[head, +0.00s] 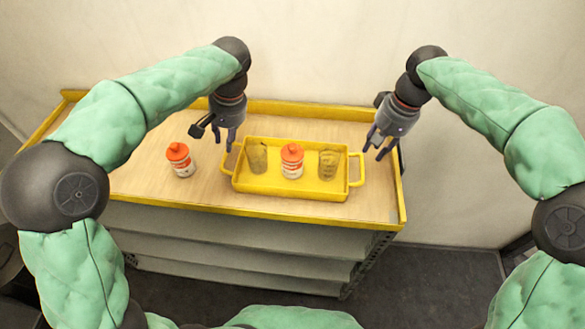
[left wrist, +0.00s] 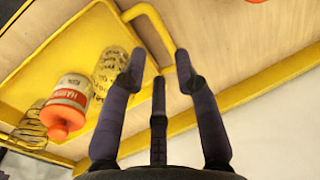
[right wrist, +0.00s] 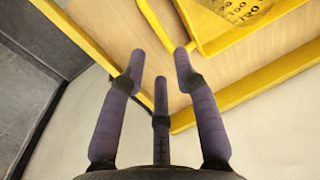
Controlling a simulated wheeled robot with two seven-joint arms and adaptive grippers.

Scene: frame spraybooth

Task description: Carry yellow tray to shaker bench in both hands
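The yellow tray (head: 290,190) rests on the bench top with a loop handle at each short end. It holds a white bottle with an orange cap (head: 292,160) between two clear cups (head: 257,157) (head: 328,164). My left gripper (head: 229,147) is open and empty above the tray's left handle (head: 227,161); the left wrist view shows that handle (left wrist: 150,14) just beyond the spread fingers. My right gripper (head: 381,149) is open and empty, above and to the right of the right handle (head: 357,170). Neither gripper appears to touch the tray.
Another orange-capped bottle (head: 181,160) stands on the bench left of the tray. A pale wall is close behind. Bare wood lies on both sides of the tray.

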